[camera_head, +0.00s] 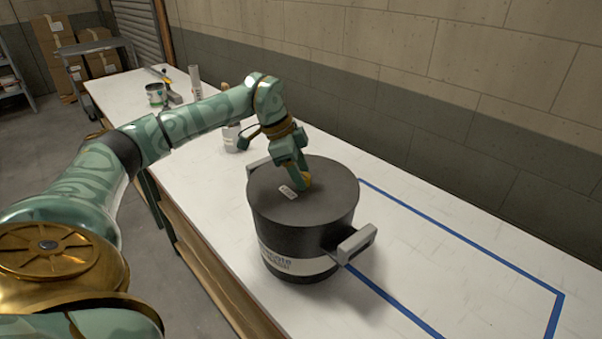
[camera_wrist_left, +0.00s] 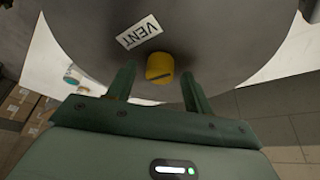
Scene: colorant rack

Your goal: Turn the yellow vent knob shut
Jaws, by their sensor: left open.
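The yellow vent knob (camera_wrist_left: 159,67) sits on the lid of a dark grey pot (camera_head: 330,190), beside a white label reading VENT (camera_wrist_left: 139,32). In the head view the knob (camera_head: 306,181) is partly hidden by my left gripper (camera_head: 297,182). In the left wrist view my left gripper (camera_wrist_left: 158,80) is open, with one finger on each side of the knob and a gap visible on both sides. A dark slot line shows along the knob's edge. I cannot tell whether the fingertips touch the lid. My right gripper is not in view.
The pot has grey side handles (camera_head: 356,244) and stands on a long white table (camera_head: 420,235). Blue tape (camera_head: 480,248) outlines a clear area at the right. Cans (camera_head: 156,94) and a white container (camera_head: 231,138) stand farther back. A block wall runs behind.

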